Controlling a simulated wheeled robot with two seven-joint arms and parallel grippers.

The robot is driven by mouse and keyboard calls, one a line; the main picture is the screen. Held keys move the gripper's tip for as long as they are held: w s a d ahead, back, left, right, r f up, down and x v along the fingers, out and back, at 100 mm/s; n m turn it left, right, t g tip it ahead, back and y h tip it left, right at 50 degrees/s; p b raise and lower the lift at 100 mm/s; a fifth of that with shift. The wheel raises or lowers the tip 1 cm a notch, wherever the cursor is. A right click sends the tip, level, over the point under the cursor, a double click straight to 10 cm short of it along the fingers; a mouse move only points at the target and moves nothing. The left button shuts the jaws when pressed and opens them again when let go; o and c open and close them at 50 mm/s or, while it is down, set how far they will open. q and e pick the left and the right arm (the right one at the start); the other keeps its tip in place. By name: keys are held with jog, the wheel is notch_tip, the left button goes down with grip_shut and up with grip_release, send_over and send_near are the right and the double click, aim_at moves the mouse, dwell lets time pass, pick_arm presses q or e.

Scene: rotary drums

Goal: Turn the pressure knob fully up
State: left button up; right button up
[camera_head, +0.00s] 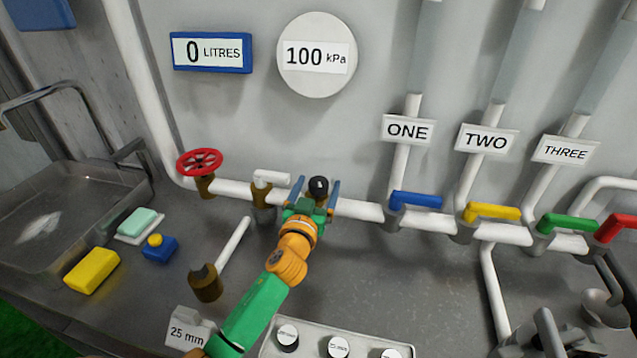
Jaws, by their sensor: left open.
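The pressure knob is most likely the small black knob (318,184) on the white horizontal pipe, below the gauges. My left gripper (319,191) is open at the knob, with one blue-grey finger on each side of it. I cannot tell whether the fingers touch it. The round white gauge (317,56) above reads 100 kPa. My right gripper is not in view.
A red handwheel (199,162) and a white lever (271,178) sit left of the knob. Blue (416,200), yellow (491,211) and green (567,223) valve handles line the pipe to the right. A blue display (211,53) reads 0 litres. A sink (68,215) is at left.

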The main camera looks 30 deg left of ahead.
pick_arm(q)
jog(key=shift+w+a+f, duration=0.2)
jog(key=shift+w+f, duration=0.05)
jog(key=shift+w, duration=0.5)
jog(key=shift+s+r, duration=0.1)
jog(key=shift+s, duration=0.05)
jog(key=c, duration=1.4)
jog(key=shift+r+m+t+h+p, duration=0.1)
jog(key=shift+m+t+h+p, duration=0.05)
jog(key=shift+m+h+p, duration=0.55)
jog(key=shift+r+m+t+h+p, duration=0.15)
jog(key=shift+m+h+p, duration=0.2)
jog(key=shift+h, duration=0.55)
jog(key=shift+f+m+h+p, duration=0.15)
jog(key=shift+m+h+p, duration=0.2)
jog(key=shift+m+h, duration=0.65)
jog(key=m+h, duration=0.1)
jog(key=h, duration=0.2)
jog(key=shift+f+m+h+b, duration=0.15)
jog(key=shift+m+h+b, duration=0.15)
jog(key=shift+m, duration=0.05)
jog(key=shift+m+g+h+b, duration=0.8)
jog(key=shift+m+h, duration=0.1)
jog(key=shift+h, duration=0.6)
